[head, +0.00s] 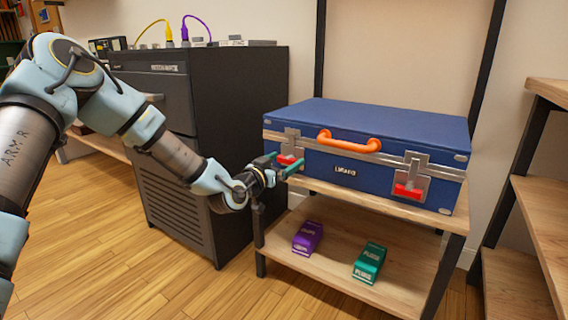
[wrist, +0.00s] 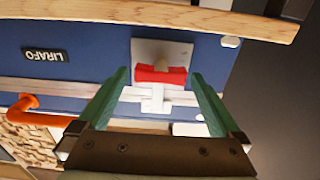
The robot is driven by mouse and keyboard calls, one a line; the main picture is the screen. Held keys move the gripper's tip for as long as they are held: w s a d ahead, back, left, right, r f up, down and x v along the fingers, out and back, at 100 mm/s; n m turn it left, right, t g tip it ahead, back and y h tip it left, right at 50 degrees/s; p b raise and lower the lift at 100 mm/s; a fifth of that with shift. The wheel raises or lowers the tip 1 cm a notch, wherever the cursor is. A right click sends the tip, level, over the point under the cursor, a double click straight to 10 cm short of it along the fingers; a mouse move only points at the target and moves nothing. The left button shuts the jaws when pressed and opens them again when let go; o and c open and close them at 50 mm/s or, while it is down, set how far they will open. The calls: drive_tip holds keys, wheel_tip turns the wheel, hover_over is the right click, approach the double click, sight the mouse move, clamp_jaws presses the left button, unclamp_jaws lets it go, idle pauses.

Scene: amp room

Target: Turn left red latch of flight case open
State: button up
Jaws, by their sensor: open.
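The blue flight case (head: 370,125) lies closed on a wooden shelf, with an orange handle (head: 348,142) on its front. Its left red latch (head: 288,159) sits on a metal plate and is partly hidden by my gripper. My gripper (head: 284,165) is open in front of this latch, with nothing held. In the wrist view, where the case appears upside down, the red latch (wrist: 161,75) lies crosswise between and beyond the green fingertips (wrist: 160,80). I cannot tell whether the fingers touch it. The right red latch (head: 408,191) is away from my gripper.
A dark cabinet (head: 240,120) with cables on top stands left of the shelf, close to my arm. A purple box (head: 308,238) and a green box (head: 369,263) lie on the lower shelf (head: 330,235). Wooden shelves (head: 540,215) stand at the right.

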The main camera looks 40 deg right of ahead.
drive_tip(key=shift+c, duration=0.4)
drive_tip(key=c, duration=1.2)
